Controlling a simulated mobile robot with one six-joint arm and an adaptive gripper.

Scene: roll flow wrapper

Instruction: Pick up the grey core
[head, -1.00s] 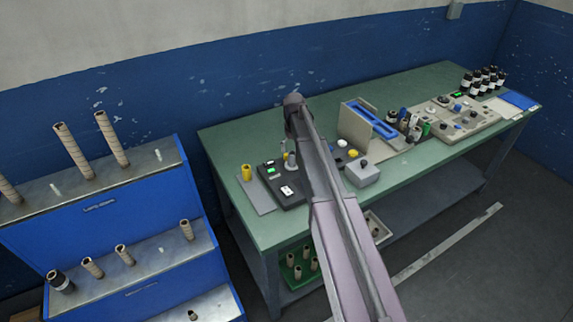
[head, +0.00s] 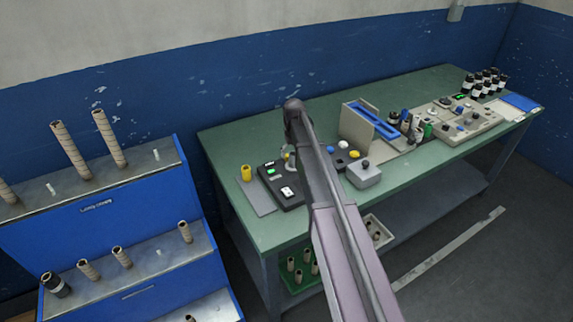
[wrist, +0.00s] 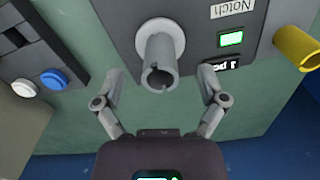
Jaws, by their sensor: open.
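The grey core (wrist: 157,66) is a short hollow grey tube with a notched rim. In the wrist view it stands on a pale round base on a dark grey device (wrist: 195,20) labelled "Notch". My gripper (wrist: 160,73) is open, with one finger on each side of the core's near end. Gaps show between the core and both fingertips, and I see no contact. In the head view my arm hides most of the core and the gripper; the device (head: 288,192) shows beside the arm on the green table.
A yellow tube (wrist: 295,47) stands right of the core; it also shows in the head view (head: 246,173). A blue button (wrist: 54,79) and a white button (wrist: 23,87) lie to the left. A grey box (head: 365,174) stands right of my arm.

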